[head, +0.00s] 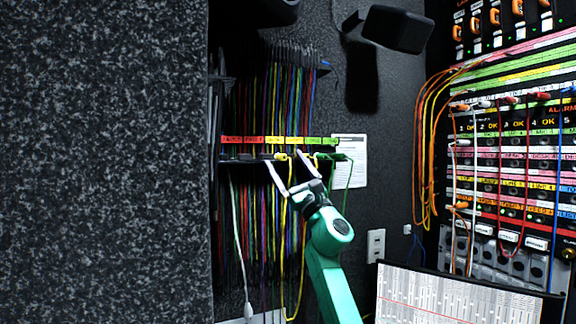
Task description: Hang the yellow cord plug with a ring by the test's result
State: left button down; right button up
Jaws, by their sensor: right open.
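A yellow plug (281,156) is at the hook rail below a strip of coloured labels (275,141). A yellow cord (284,215) hangs from there in a long loop. Whether the plug has a ring is too small to tell. My right gripper (285,158) is open at the rail, its two pale fingers spread to either side of the yellow plug. I cannot tell whether they touch it. Green plugs (328,157) sit at the rail just right of the fingers. My left gripper is not in view.
Many coloured cords (285,95) hang close together around the rail. A white cord (240,240) hangs at left. A speckled wall (105,160) fills the left. A patch panel (515,170) with labels stands at right, above a screen (450,298). A paper sheet (351,170) is behind the rail.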

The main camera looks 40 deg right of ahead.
jog(key=shift+s+a+f, duration=0.1)
jog(key=shift+a, duration=0.1)
jog(key=shift+s+a, duration=0.1)
jog(key=shift+s, duration=0.6)
jog(key=shift+s+a, duration=0.25)
jog(key=shift+s, duration=0.15)
jog(key=s, duration=0.1)
jog(key=s+a, duration=0.1)
jog(key=s, duration=0.3)
jog(key=shift+a, duration=0.4)
jog(key=shift+w, duration=0.1)
